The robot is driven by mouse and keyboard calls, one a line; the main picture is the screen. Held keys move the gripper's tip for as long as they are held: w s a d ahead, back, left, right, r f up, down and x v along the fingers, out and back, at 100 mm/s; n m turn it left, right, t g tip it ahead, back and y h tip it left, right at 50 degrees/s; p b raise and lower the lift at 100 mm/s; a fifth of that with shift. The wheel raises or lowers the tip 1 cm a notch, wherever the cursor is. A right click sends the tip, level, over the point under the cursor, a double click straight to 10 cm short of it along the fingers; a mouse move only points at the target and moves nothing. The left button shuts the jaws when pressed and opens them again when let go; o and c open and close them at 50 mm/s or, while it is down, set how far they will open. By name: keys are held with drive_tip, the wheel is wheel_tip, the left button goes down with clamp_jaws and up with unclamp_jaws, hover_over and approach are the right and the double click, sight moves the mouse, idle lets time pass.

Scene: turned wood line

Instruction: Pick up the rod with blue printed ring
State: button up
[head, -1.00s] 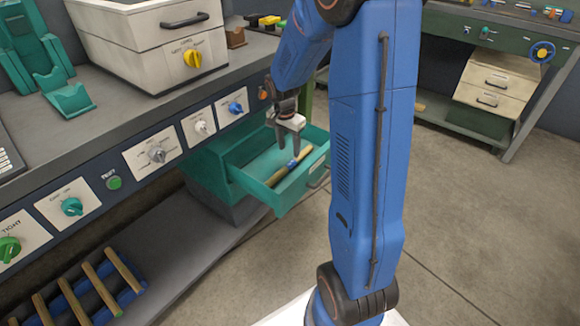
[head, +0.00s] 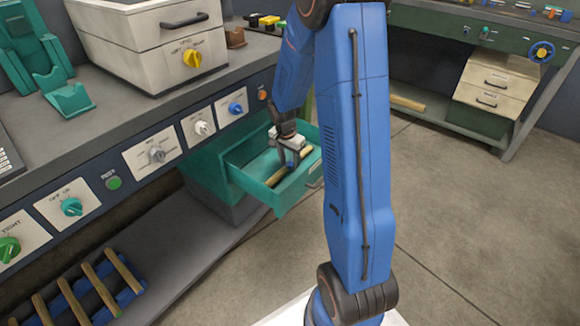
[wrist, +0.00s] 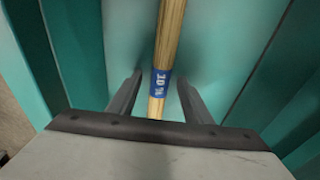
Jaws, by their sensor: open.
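The rod with the blue printed ring (wrist: 170,40) lies in the open teal drawer (head: 245,182). In the wrist view its blue ring (wrist: 161,82) with white print sits near its lower end, between my gripper's two fingers. My gripper (wrist: 154,92) is open, with a finger on each side of the rod and a visible gap to both. In the head view my gripper (head: 288,164) is down inside the drawer and hides part of the rod (head: 303,155).
The drawer's walls stand close around my gripper. The workbench front with knobs (head: 157,155) is to the left. A rack of several plain rods (head: 90,290) sits at the lower left. Another rod (head: 407,103) lies on the far bench's lower shelf.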

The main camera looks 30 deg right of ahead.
sight(289, 163)
clamp_jaws()
wheel_tip(289, 163, up, 10)
idle(0.6)
